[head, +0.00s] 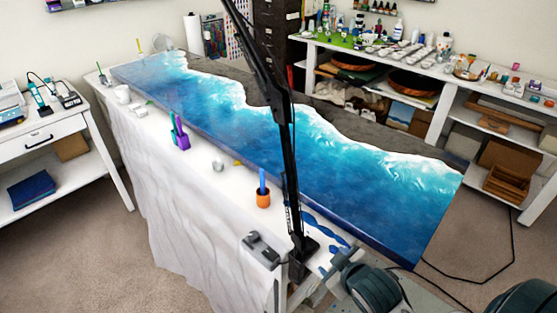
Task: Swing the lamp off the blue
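The blue resin panel (330,175) is a long slab with a white wave edge and a dark grey strip along its far side. It lies on the cloth-covered table. The lamp's black jointed arm (287,150) rises from a clamp base (303,262) at the table's near end. It leans up and left across the view, in front of the blue, and leaves at the top edge. The lamp's head is out of view.
An orange cup (263,198), a purple holder (179,132) and a grey box (263,249) stand along the panel's left side. Shelves with bottles (398,29) stand behind. A white side table (45,143) is at left.

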